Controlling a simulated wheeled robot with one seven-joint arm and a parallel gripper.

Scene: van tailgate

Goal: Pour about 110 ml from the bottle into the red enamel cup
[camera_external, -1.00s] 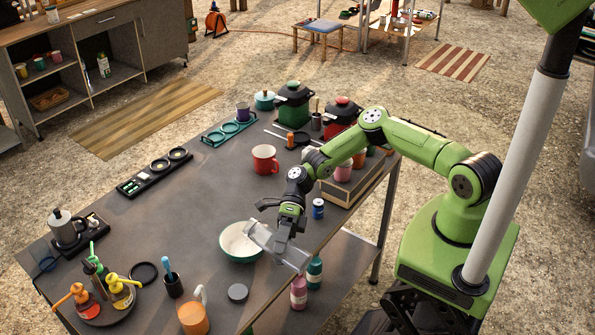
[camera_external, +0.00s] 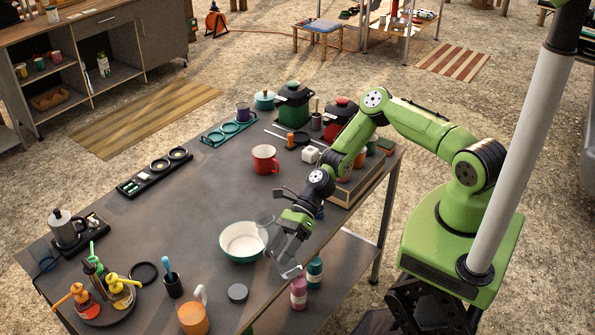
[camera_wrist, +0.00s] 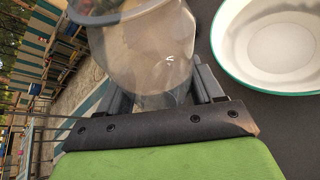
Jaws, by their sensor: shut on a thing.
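My gripper (camera_external: 283,241) is shut on a clear, see-through bottle (camera_external: 285,255) near the table's right front edge. The bottle leans and is held close to the right side of the white bowl. In the wrist view the clear bottle (camera_wrist: 150,55) sits between the two fingers, and its far end is cut off by the top edge. I cannot tell how much liquid is in it. The red enamel cup (camera_external: 264,160) stands upright on the table, farther back and left of my gripper. Its inside is too small to judge for liquid.
A white bowl with a green rim (camera_external: 242,256) stands just left of the bottle. The table around the cup's left is clear.

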